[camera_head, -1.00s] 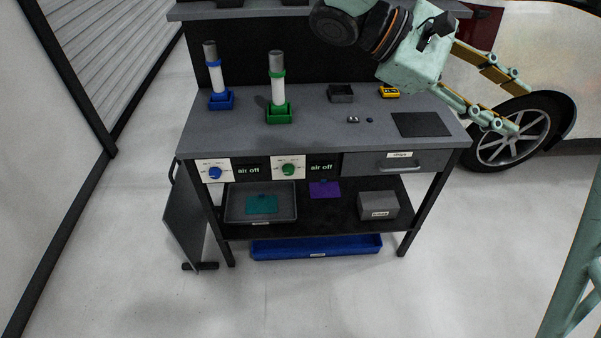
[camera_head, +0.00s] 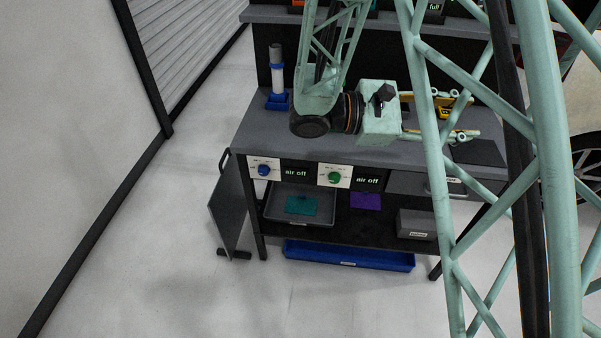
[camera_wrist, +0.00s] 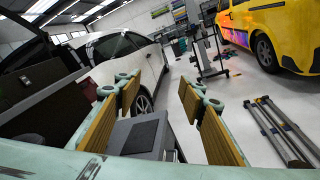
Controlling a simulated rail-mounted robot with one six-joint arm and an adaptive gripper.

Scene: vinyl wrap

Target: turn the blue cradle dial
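The blue cradle dial (camera_head: 263,170) is a round blue knob on a white panel at the left end of the bench front, beside a display reading "air off". The blue cradle (camera_head: 277,100) stands above it on the bench top and holds an upright grey and white roll. My gripper (camera_head: 462,116) is over the right part of the bench, pointing right, well away from the blue dial. In the wrist view my gripper (camera_wrist: 160,108) has its two tan-padded fingers wide apart with nothing held. The dial is not in the wrist view.
A green dial (camera_head: 335,177) with its own "air off" display sits right of the blue one. A grey board (camera_head: 228,205) leans at the bench's left end. A blue tray (camera_head: 350,254) lies on the floor under the bench. Floor in front is clear. My lattice structure covers the right side.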

